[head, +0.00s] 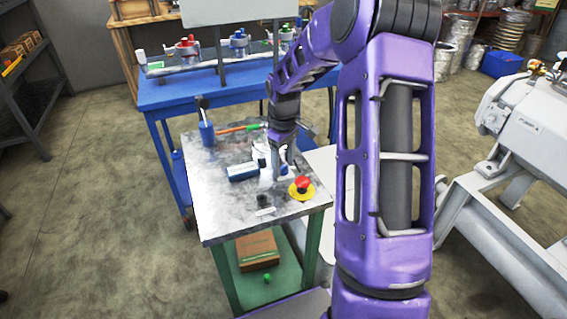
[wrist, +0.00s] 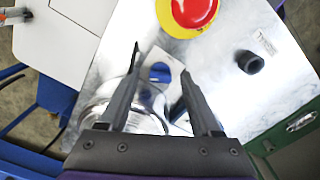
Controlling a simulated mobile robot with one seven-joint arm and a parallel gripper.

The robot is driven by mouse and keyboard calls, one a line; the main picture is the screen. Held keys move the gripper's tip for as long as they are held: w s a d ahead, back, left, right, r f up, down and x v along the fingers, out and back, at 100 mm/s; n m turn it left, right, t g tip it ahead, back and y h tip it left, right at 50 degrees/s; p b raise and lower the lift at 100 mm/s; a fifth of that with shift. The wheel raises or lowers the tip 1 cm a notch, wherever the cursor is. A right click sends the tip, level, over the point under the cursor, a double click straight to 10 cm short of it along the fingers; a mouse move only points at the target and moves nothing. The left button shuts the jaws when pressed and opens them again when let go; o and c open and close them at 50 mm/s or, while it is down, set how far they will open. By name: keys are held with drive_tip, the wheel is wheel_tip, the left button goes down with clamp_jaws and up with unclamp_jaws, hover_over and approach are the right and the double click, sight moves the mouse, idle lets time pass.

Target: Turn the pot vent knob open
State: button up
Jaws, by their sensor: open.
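My gripper (wrist: 160,60) is open, with its two dark fingers spread and nothing held between them. A small blue knob-like part (wrist: 160,73) shows between the fingers in the wrist view; I cannot tell whether it is the vent knob or how far it is turned. A shiny, rounded metal pot-like body (wrist: 92,112) lies beside the left finger, partly hidden by my gripper. In the head view my gripper (head: 278,168) points down over the metal-topped table (head: 225,215), beside a small blue part (head: 284,170). The pot is mostly hidden there.
A red emergency button on a yellow base (head: 302,187) stands close to my gripper. The front left tabletop is clear.

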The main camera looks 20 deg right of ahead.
clamp_jaws()
drive_tip(key=shift+m, duration=0.3)
drive_tip(key=shift+m+p, duration=0.4)
drive_tip(key=shift+m, duration=2.2)
unclamp_jaws()
drive_tip(key=shift+r, duration=0.1)
